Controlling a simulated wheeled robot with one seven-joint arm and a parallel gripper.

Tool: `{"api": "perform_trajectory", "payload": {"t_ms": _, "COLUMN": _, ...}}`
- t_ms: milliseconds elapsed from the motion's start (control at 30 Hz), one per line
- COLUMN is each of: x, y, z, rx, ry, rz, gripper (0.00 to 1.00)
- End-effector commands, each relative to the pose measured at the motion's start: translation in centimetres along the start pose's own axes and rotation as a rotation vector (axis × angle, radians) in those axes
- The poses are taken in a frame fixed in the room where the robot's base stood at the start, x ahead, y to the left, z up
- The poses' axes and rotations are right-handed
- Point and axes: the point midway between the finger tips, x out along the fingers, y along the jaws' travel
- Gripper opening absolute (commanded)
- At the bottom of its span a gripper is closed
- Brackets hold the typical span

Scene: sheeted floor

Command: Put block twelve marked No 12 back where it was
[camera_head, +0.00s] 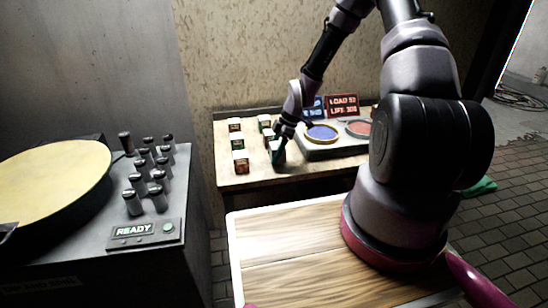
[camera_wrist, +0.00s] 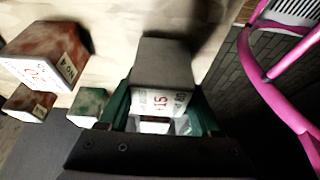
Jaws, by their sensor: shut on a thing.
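A grey block (camera_wrist: 162,62) with a white label in red and dark print sits between the green fingers of my gripper (camera_wrist: 162,122) in the wrist view. The print is tilted and I cannot read its number surely. My gripper (camera_head: 279,148) is shut on this block at the front right of the block group on the far table (camera_head: 290,178). In the head view the fingers largely hide the block, and I cannot tell whether it touches the table.
A rust-red block (camera_wrist: 42,52), a brown block (camera_wrist: 30,102) and a green block (camera_wrist: 88,106) stand left of the held block. A balance with a blue pan (camera_head: 322,133) and a red pan (camera_head: 358,127) stands right. A console (camera_head: 145,205) reads READY.

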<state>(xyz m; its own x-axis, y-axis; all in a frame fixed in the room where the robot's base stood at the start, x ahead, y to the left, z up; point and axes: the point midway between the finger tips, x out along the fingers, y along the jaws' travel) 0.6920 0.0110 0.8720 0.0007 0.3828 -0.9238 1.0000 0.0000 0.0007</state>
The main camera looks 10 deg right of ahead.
Motion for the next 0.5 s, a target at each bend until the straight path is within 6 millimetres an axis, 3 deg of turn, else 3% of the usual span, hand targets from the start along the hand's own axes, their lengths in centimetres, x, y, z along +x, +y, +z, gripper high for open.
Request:
{"api": "perform_trajectory", "payload": {"t_ms": 100, "x": 1.41, "y": 0.01, "z": 0.52, "rx": -0.001, "ry": 0.0, "rz": -0.001, "gripper": 0.0}}
{"api": "perform_trajectory", "payload": {"t_ms": 467, "x": 1.78, "y": 0.01, "z": 0.72, "rx": -0.001, "ry": 0.0, "rz": 0.0, "gripper": 0.0}}
{"api": "perform_trajectory", "payload": {"t_ms": 500, "x": 1.78, "y": 0.0, "z": 0.73, "rx": -0.001, "ry": 0.0, "rz": 0.0, "gripper": 0.76}}
